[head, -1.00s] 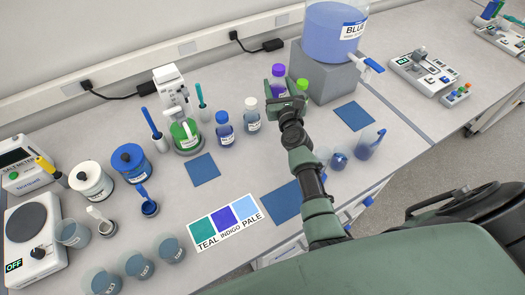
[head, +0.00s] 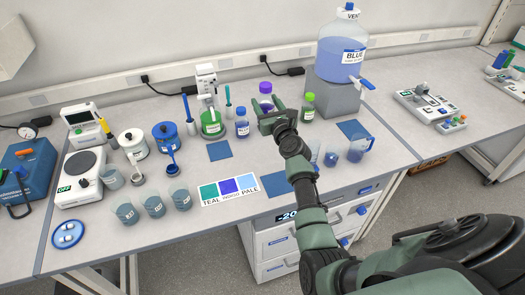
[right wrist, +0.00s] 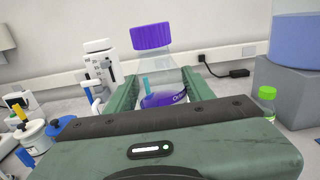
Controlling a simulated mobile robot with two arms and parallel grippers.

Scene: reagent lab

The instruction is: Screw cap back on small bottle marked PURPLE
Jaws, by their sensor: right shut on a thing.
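A small clear bottle (head: 266,99) with a purple cap (head: 265,87) stands out above my right gripper at the back of the bench. In the right wrist view, the purple cap (right wrist: 152,36) sits at the top of the bottle's neck, and purple liquid (right wrist: 163,99) shows low between the fingers. My right gripper (head: 271,112) is shut on this bottle, one finger on each side. The lower part of the bottle is hidden by the gripper, and its label is mostly hidden. I cannot tell how tightly the cap sits. My left gripper is not in view.
A green-capped bottle (head: 308,105) stands close right of the gripper; a blue-capped bottle (head: 242,125) stands left. Beakers stand near the front edge. A blue mat (head: 219,150) is bare.

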